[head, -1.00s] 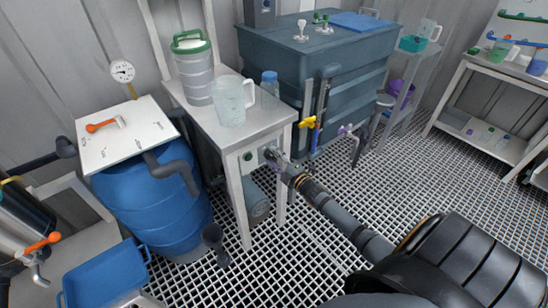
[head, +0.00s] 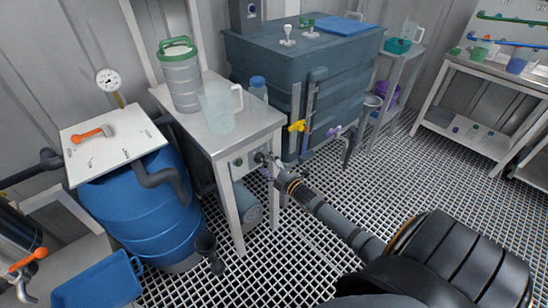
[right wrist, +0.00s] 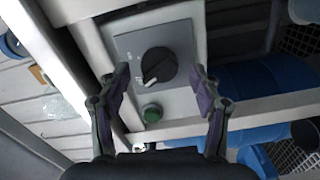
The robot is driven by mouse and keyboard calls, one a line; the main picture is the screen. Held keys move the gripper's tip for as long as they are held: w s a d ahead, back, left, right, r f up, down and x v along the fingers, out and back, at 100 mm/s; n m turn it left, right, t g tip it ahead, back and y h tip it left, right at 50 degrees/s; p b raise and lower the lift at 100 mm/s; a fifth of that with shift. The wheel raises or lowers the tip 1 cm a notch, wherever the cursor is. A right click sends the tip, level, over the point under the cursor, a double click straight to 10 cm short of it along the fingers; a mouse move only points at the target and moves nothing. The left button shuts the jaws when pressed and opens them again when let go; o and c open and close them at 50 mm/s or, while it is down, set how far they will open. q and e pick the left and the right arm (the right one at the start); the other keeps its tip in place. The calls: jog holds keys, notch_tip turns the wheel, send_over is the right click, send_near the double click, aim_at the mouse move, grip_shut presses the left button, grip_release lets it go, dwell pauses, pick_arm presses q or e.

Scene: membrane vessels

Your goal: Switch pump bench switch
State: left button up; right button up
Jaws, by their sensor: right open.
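The pump bench (head: 207,133) is a white table, with a switch panel on its front under the top. In the right wrist view the switch is a black rotary knob (right wrist: 158,66) on a grey plate (right wrist: 180,40). Its white mark points to the lower left of the picture. A green round button (right wrist: 152,112) sits below the plate. In the head view the right gripper (head: 268,165) is at the bench front and hides the knob. My left gripper is not in view.
A clear jug (head: 218,108), a green-lidded canister (head: 180,82) and a blue-capped bottle (head: 258,90) stand on the bench. A blue barrel (head: 140,205) is to the left and a dark tank (head: 265,55) is behind. The grated floor (head: 300,255) in front is clear.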

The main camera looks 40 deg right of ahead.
jog(key=s, duration=1.1)
jog(key=shift+d, duration=0.4)
jog(key=s+d+f+m+g+h, duration=0.1)
jog(key=s+f+m+g, duration=0.15)
jog(key=f, duration=0.55)
jog(key=s+f+m+g+h, duration=0.1)
jog(key=s+f+m+g, duration=0.15)
jog(key=f, duration=0.55)
jog(key=s+a+f+m+g, duration=0.3)
jog(key=s+f+m+g, duration=0.1)
jog(key=s+f, duration=0.4)
jog(key=s+a+f+m+g, duration=0.2)
jog(key=s+f+m+g, duration=0.3)
jog(key=f, duration=0.6)
jog(key=s+a+f+m+g, duration=0.25)
jog(key=s+a+f, duration=0.35)
jog(key=s, duration=0.5)
pick_arm(q)
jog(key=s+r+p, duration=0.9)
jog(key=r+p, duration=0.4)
jog(key=p, duration=0.5)
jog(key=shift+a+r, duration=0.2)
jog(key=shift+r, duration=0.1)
pick_arm(e)
jog(key=s+r, duration=0.8)
jog(key=r, duration=0.6)
jog(key=shift+s+r+n, duration=0.15)
jog(key=shift+s+n, duration=0.05)
jog(key=shift+n, duration=0.25)
